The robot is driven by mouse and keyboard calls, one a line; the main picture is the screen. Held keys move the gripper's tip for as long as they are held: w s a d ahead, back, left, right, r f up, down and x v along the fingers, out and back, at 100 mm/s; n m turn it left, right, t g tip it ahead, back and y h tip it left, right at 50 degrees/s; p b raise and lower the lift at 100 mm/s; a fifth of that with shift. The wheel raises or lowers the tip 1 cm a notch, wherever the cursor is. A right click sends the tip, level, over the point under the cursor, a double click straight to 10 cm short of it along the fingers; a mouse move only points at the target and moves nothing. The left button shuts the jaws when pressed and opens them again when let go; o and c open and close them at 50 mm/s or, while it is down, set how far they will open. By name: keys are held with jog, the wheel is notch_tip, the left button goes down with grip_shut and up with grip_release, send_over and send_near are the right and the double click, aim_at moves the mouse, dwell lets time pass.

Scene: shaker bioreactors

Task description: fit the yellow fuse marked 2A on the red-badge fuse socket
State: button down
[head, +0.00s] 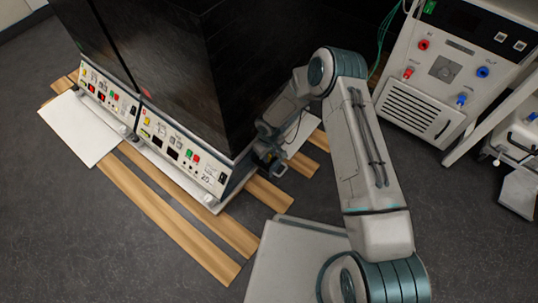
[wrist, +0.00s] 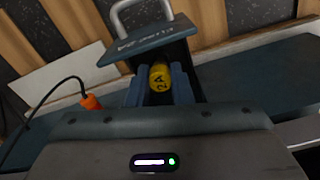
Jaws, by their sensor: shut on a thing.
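My gripper (wrist: 159,85) is shut on the yellow fuse (wrist: 159,78), a short cylinder with dark markings that look like "2A". The fuse sits between the two blue-grey fingers, its end facing the wrist camera. Just beyond it is a dark blue plate (wrist: 150,42) with lettering too small to read and a grey loop handle (wrist: 138,14). I cannot tell whether the fuse touches anything beyond the fingers. In the head view my gripper (head: 266,162) is low beside the right side of the black cabinets. The fuse is hidden there, and I cannot make out a red-badge socket.
Two black cabinets (head: 215,70) with control panels (head: 180,150) stand on wooden slats (head: 170,210). An orange plug (wrist: 91,102) on a black cable lies left of my fingers in the wrist view. A white power unit (head: 430,85) stands right. Dark floor in front is clear.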

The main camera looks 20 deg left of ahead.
jog(key=shift+f+b, duration=0.45)
dwell(0.5)
jog(key=c, duration=1.2)
grip_release()
notch_tip(320, 180, up, 14)
jog(key=p, duration=0.6)
jog(key=shift+f, duration=0.1)
